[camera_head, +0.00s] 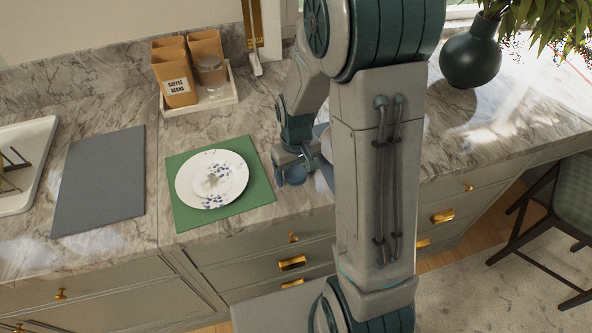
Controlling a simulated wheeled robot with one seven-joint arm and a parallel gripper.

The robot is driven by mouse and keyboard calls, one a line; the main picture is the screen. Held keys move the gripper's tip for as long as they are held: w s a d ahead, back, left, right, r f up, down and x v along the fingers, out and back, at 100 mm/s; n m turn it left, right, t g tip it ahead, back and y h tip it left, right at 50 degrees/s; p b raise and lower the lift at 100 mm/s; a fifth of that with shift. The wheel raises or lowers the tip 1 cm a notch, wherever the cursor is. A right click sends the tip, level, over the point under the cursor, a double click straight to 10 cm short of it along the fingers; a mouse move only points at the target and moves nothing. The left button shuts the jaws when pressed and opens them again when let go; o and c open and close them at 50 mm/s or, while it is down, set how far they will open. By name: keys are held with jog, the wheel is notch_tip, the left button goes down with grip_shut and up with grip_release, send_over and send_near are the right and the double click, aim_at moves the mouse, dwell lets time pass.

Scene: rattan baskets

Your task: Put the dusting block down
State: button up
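My gripper (292,172) hangs low over the marble counter (125,105), just right of the green mat (258,190). My own arm hides much of it, and its fingers do not show clearly. I cannot make out a dusting block; whether one is in the gripper or behind the arm cannot be told. A pale rounded thing (325,172) shows partly beside the gripper, mostly covered by my arm.
A white plate (184,190) with blue flowers, with a smaller dish (222,182) on it, rests on the green mat. A grey mat (100,180) and white tray (45,135) are left. Coffee canisters (175,80) stand behind; a dark vase (470,60) is at right.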

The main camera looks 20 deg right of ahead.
aim_at(296, 173)
notch_tip(296, 173, up, 12)
jog(key=s+r+m+t, duration=0.2)
jog(key=s+r, duration=0.4)
jog(key=s, duration=0.8)
jog(key=shift+r+t, duration=0.2)
jog(key=shift+t, duration=0.6)
dwell(0.6)
